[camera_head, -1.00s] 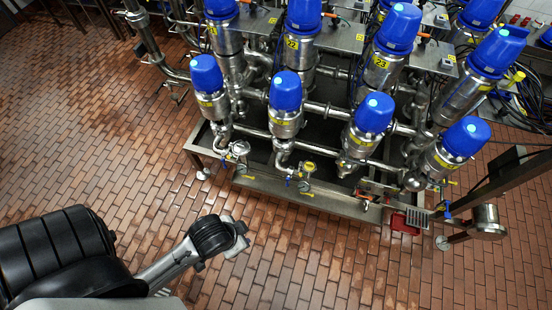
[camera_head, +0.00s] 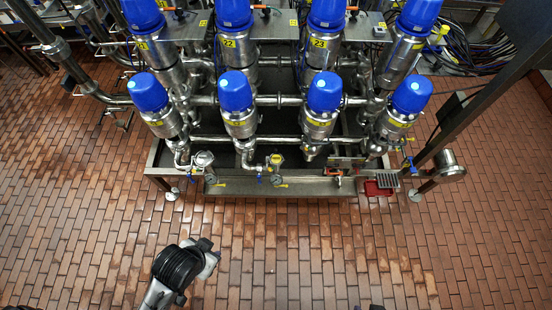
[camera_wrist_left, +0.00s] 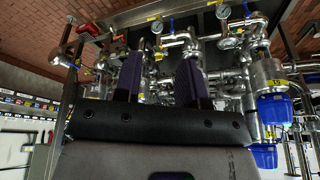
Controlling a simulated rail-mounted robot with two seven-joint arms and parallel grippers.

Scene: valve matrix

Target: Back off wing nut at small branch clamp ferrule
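The valve matrix (camera_head: 265,110) stands ahead, with several blue-topped valves and steel pipes. Along its front hang small branches with round gauges, a left one (camera_head: 203,159) and a right one (camera_head: 276,160). The clamp ferrule and its wing nut are too small to single out. My left gripper (camera_head: 210,258) is over the brick floor, in front of the rack and apart from it. In the left wrist view its two dark fingers (camera_wrist_left: 160,80) stand apart with nothing between them, and a gauge (camera_wrist_left: 156,27) shows beyond them. My right gripper is not recognisable.
The rack's steel drip tray edge (camera_head: 240,186) runs along the front. A red box (camera_head: 380,188) sits low at the front right. A dark slanted post (camera_head: 480,95) stands at the right. The brick floor (camera_head: 300,245) before the rack is clear.

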